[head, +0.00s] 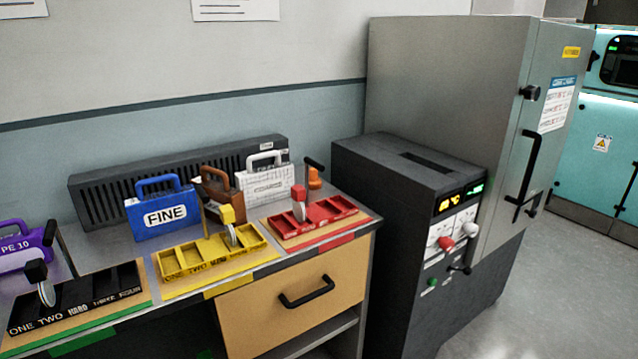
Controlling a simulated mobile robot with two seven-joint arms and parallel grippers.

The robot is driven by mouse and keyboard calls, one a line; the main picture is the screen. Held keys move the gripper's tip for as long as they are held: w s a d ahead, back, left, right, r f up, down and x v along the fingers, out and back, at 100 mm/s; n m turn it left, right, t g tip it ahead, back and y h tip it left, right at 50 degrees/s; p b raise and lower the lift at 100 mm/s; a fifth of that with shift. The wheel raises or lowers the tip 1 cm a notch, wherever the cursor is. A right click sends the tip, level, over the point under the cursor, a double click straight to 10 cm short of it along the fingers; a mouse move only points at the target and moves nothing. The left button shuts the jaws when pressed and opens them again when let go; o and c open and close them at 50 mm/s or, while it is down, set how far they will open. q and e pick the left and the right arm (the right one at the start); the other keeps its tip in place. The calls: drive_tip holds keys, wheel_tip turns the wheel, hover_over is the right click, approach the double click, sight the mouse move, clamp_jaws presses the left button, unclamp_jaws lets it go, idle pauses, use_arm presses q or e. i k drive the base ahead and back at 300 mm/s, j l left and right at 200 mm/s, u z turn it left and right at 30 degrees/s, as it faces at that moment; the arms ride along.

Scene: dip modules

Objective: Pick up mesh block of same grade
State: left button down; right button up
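A blue block (162,213) with a loop handle stands upright on the bench, its white label reading FINE. To its right a brown handled block (215,187) stands partly hidden behind a yellow-handled disc tool. Further right is a white block (268,185) with a mesh-like face and a label that seems to read COARSE. A purple handled block (22,247), cut off at the left edge, shows PE 10. Neither of my grippers is in view.
A black tray (118,310), a yellow tray (178,286) and a red tray (335,226) line the bench front, with disc tools upright at them. A dark slotted rack (100,200) stands behind. A dark machine (385,180) and tall grey cabinet (430,70) stand right. Floor is clear.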

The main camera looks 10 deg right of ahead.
sight(265, 185)
drive_tip(key=i+l, duration=0.15)
drive_tip(key=l, duration=0.15)
drive_tip(key=i+l, duration=0.1)
drive_tip(key=l, duration=0.25)
drive_tip(key=i+l, duration=0.15)
drive_tip(key=l, duration=0.15)
drive_tip(key=i+l, duration=0.15)
drive_tip(key=l, duration=0.15)
drive_tip(key=i+l+u, duration=0.1)
drive_tip(key=l+u, duration=0.15)
drive_tip(key=u, duration=0.15)
drive_tip(key=l+u, duration=0.25)
drive_tip(key=u, duration=0.15)
